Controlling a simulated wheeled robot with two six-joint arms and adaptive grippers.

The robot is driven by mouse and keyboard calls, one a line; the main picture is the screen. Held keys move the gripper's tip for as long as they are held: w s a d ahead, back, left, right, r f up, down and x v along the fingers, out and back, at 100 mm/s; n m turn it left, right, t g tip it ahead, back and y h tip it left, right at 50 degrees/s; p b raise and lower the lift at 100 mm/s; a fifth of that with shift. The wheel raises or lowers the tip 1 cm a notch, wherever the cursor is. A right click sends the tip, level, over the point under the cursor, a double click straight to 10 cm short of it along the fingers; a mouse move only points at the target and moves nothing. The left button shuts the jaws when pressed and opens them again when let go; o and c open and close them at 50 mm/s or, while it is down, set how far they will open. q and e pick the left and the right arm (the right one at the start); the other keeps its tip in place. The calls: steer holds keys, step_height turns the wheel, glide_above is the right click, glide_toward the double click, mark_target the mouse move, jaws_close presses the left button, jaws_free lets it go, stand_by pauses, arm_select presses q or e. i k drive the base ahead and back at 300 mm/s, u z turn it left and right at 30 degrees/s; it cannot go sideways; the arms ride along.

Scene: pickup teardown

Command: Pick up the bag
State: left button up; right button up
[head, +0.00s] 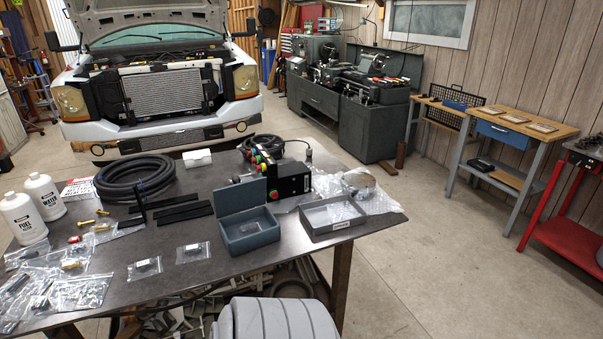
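Several clear plastic bags lie on the dark metal table (255,290); I cannot tell which one is the task's bag. One small bag (145,268) with a dark part inside lies near the front edge. A second small bag (193,252) with a dark part lies to its right. A larger bag of small hardware (80,294) lies at the front left, among other overlapping bags. A crumpled clear plastic wrap or bag (375,198) lies at the right end, behind a grey tray. Neither of my grippers is in view.
An open grey-blue box (252,243) and a grey tray (333,229) stand at the right edge. White bottles (46,198) stand at the left. A coiled black hose (135,180) and a control box (287,181) lie behind. Bare tabletop lies around the two small bags.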

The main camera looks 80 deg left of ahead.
mark_target(245, 230)
steer(key=i, duration=1)
steer(key=u, duration=3.6)
steer(key=i, duration=0.1)
steer(key=u, duration=0.3)
